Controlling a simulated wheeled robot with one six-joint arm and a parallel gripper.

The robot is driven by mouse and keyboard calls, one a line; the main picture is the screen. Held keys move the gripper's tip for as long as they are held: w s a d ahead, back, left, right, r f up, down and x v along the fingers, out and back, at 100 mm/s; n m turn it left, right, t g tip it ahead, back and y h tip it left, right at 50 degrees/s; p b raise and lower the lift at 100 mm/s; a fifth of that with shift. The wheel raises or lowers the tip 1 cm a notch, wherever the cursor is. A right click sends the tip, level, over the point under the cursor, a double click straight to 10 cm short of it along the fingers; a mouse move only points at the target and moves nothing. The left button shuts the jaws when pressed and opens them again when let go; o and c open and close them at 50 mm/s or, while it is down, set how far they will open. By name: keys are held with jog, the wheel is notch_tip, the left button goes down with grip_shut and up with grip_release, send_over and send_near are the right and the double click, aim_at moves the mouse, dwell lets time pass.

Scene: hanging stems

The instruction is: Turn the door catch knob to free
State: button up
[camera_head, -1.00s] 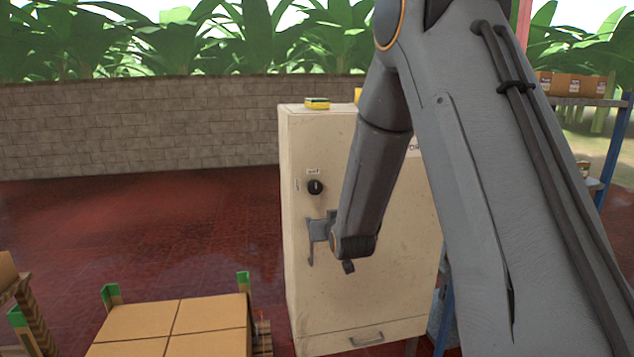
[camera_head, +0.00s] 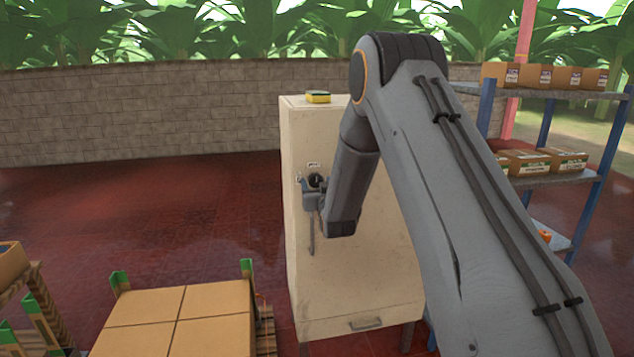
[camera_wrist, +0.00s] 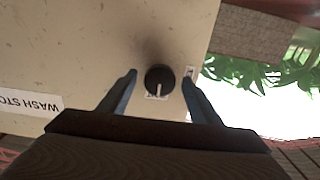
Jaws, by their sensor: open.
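The door catch knob (camera_wrist: 160,79) is a round black knob with a pale pointer line, set in the cream cabinet door. In the wrist view it lies between my two finger tips, with a gap on each side. My gripper (camera_wrist: 160,88) is open and holds nothing. In the head view, the knob (camera_head: 316,180) shows just behind my gripper (camera_head: 312,189), high on the left part of the cabinet (camera_head: 365,270). A small label stands above the knob there. Whether the fingers reach past the knob's face is hard to tell.
A yellow and green sponge (camera_head: 318,97) lies on the cabinet top. Stacked cartons (camera_head: 180,310) stand at lower left, with free red floor (camera_head: 150,215) behind. A shelf rack (camera_head: 545,178) with boxes stands at right. A handle (camera_head: 365,324) is low on the cabinet.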

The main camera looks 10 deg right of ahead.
jog(key=shift+w, duration=0.15)
jog(key=c, duration=1.1)
jog(key=shift+f+n+b, duration=0.1)
jog(key=shift+n+b, duration=0.3)
jog(key=n+b, duration=0.3)
jog(key=shift+n, duration=0.4)
jog(key=n+b, duration=0.3)
jog(key=n, duration=0.1)
jog(key=shift+b, duration=0.4)
jog(key=n+b, duration=0.3)
jog(key=n, duration=0.2)
jog(key=n+b, duration=0.2)
jog(key=n, duration=0.2)
jog(key=shift+n, duration=0.3)
